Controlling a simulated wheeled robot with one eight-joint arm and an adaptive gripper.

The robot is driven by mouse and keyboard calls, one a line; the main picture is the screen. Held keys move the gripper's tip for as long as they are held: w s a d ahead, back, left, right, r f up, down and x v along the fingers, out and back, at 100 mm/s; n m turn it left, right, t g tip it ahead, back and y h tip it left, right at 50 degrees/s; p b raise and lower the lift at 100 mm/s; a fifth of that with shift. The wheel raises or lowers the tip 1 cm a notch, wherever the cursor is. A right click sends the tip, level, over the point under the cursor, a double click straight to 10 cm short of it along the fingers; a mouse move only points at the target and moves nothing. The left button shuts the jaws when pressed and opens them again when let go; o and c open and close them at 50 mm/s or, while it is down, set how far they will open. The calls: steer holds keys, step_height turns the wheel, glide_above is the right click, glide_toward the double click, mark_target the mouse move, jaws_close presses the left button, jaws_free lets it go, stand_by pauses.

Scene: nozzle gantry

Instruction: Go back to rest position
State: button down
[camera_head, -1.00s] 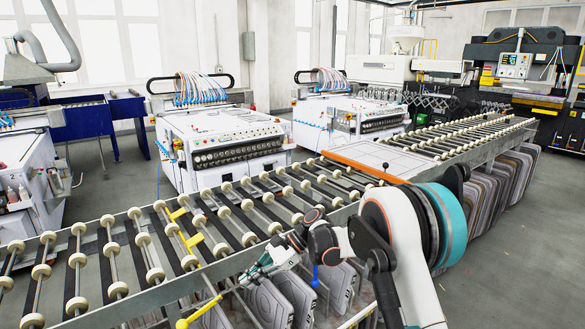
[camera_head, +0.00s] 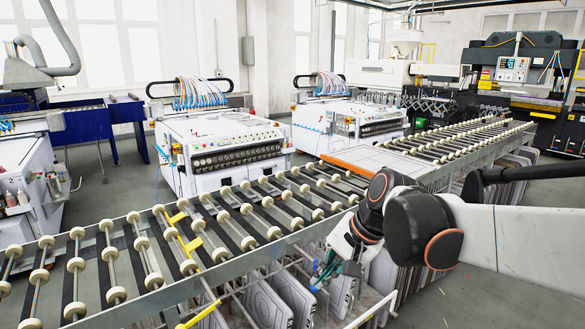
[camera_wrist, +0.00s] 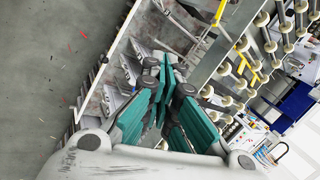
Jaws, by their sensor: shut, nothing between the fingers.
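My gripper (camera_head: 322,272) hangs at the end of my arm in front of the near side of the roller conveyor (camera_head: 150,262), above the grey panels stored below it. In the wrist view its teal-padded fingers (camera_wrist: 165,95) are close together with nothing between them. My arm reaches in from the right edge of the head view and hides part of the conveyor's near side.
Grey panels (camera_head: 262,303) stand in a rack under the conveyor. A yellow bar (camera_head: 200,314) runs at the near edge. White machines (camera_head: 222,150) stand behind the conveyor. Open grey floor (camera_head: 470,290) lies at the lower right.

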steer(key=s+d+f+n+t+h, duration=0.2)
steer(key=s+d+n+t+h, duration=0.2)
steer(key=s+d, duration=0.9)
steer(key=shift+s+d+f+n+h, duration=0.2)
steer(key=shift+s+n+h, duration=0.3)
steer(key=shift+s+n, duration=0.95)
steer(key=shift+s+m, duration=0.3)
steer(key=shift+m, duration=0.05)
